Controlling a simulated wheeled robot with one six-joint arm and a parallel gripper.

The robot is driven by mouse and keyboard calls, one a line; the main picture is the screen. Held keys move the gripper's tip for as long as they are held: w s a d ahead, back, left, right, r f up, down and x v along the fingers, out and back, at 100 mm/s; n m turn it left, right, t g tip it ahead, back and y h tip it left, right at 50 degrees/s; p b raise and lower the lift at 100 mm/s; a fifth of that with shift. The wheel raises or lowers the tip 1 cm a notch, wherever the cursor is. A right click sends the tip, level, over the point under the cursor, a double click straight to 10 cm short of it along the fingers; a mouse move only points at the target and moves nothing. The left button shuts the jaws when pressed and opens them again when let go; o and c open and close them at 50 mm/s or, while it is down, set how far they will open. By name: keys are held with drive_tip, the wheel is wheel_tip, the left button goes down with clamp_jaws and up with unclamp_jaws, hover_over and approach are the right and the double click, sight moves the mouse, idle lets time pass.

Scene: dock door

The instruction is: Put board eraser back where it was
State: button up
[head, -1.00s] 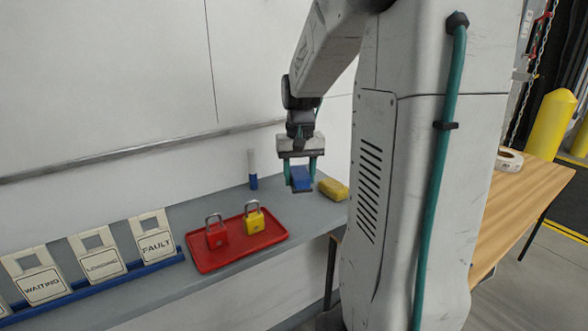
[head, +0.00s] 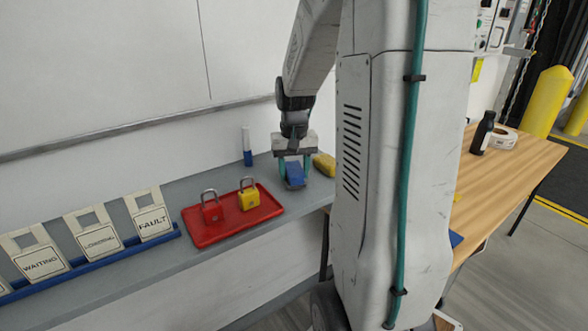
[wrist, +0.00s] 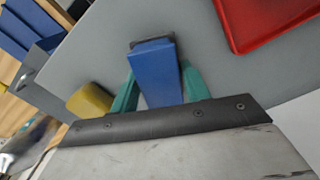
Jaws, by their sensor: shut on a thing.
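The board eraser, a blue block (head: 295,173) with a dark end, is between the fingers of my gripper (head: 295,172). It also shows in the wrist view (wrist: 156,75), where my gripper (wrist: 157,88) has a green finger on each side of it. My gripper is shut on it. The eraser is low over the grey shelf (head: 170,265), at its right part, between the red tray and a yellow block. I cannot tell whether it touches the shelf.
A red tray (head: 232,226) holds a red padlock (head: 211,208) and a yellow padlock (head: 248,196). A blue and white marker (head: 247,147) stands behind. The yellow block (head: 324,164) is close on the gripper's right. Sign cards (head: 98,237) stand in a blue rack at left.

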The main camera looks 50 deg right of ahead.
drive_tip(key=shift+f, duration=0.4)
drive_tip(key=o, duration=1.1)
